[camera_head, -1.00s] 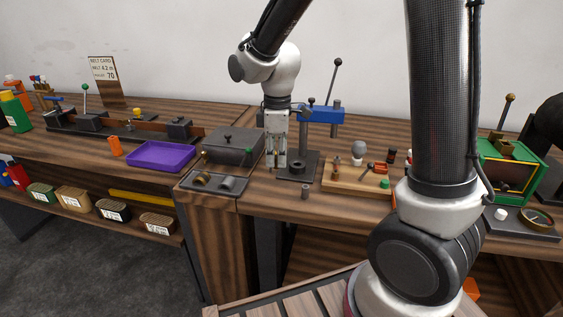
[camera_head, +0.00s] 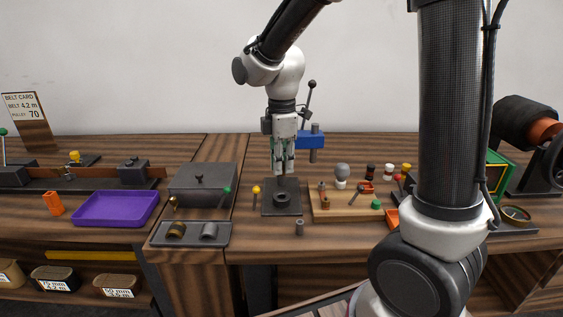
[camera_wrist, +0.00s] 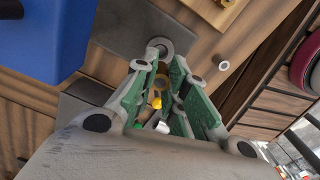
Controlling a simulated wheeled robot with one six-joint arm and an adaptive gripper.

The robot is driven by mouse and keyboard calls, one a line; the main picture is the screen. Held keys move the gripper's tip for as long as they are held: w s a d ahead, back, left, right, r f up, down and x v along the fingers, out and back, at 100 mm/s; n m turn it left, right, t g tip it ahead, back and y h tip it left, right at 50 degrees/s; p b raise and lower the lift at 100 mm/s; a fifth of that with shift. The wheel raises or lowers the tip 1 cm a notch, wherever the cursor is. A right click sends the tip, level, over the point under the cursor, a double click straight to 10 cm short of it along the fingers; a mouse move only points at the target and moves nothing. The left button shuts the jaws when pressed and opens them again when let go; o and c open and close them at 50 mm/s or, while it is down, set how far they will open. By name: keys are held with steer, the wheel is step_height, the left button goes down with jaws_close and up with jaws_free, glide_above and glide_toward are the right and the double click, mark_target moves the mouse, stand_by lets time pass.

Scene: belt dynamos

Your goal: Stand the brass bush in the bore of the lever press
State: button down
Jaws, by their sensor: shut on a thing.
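The lever press has a dark base plate (camera_head: 268,209) with a ring-shaped bore (camera_head: 282,198), a blue head (camera_head: 312,139) and a black-knobbed lever. In the wrist view the bore (camera_wrist: 160,46) shows just beyond the fingertips, and the blue head fills the upper left. My gripper (camera_head: 283,173) points down above the bore, apart from the plate. Its green-padded fingers (camera_wrist: 160,78) are shut on a small brass-coloured piece (camera_wrist: 160,83), which I take as the brass bush. The fingers hide most of it. I cannot tell how exactly it lines up with the bore.
A wooden tray (camera_head: 340,215) with small parts stands right of the press. Further left are a grey lidded box (camera_head: 203,178) and a grey tray (camera_head: 190,241) with brass and grey cylinders.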

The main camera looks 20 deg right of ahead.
steer(key=shift+f, duration=2.8)
steer(key=shift+f, duration=0.9)
steer(key=c, duration=1.4)
jaws_free()
steer(key=shift+o, duration=0.2)
step_height(320, 180, up, 12)
